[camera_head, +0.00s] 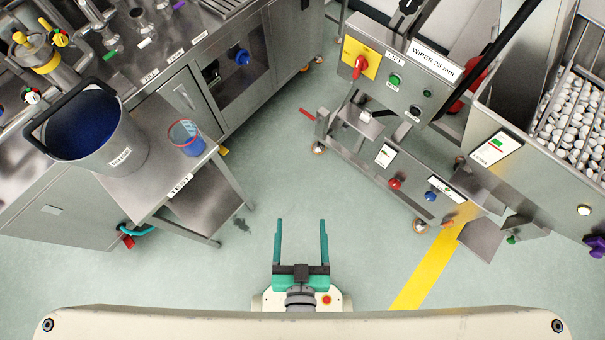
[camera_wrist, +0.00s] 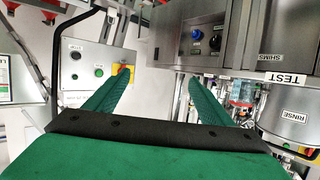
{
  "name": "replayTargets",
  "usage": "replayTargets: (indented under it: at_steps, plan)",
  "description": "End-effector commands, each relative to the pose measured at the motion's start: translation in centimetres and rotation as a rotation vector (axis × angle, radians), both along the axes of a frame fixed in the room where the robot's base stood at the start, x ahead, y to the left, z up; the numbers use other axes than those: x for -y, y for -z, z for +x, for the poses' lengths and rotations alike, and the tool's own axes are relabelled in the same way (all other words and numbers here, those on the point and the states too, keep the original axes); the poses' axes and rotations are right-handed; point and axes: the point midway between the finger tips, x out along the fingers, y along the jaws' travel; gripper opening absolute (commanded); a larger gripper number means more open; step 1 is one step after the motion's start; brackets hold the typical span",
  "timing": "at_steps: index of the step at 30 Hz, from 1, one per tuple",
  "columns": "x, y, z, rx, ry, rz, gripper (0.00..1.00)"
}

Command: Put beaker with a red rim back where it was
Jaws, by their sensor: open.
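The beaker with a red rim (camera_head: 185,137) stands upright on the small steel side table marked TEST (camera_head: 208,155). It is clear, with blue in its lower part. In the wrist view a small clear vessel with blue and red (camera_wrist: 242,92) shows by the TEST label, right of my fingers; I take it for the same beaker. My gripper (camera_head: 301,225) is open and empty, with its two green fingers pointing away from my body over the floor. It is well to the right of the beaker and apart from it. In the wrist view the fingers (camera_wrist: 148,92) show wide apart.
A large steel bucket marked RINSE (camera_head: 115,140) stands left of the beaker. A steel bench with glassware (camera_head: 120,40) lies behind. At the right stands a machine with a WIPER 25 mm panel (camera_head: 400,70) and a bin of white caps (camera_head: 572,120). The floor between is clear.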

Motion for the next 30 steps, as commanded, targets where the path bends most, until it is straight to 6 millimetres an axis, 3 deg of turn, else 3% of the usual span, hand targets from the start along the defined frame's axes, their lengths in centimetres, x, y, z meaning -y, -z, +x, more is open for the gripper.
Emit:
replayTargets:
  at_steps: [3, 9, 30]
  plan:
    - [0.3, -2.1, -2.3, 0.042, 0.002, -0.016, 0.75]
    - [0.4, -4.0, -3.6, 0.085, -0.004, -0.027, 0.75]
    - [0.4, -4.1, -3.7, 0.088, -0.003, -0.026, 0.75]
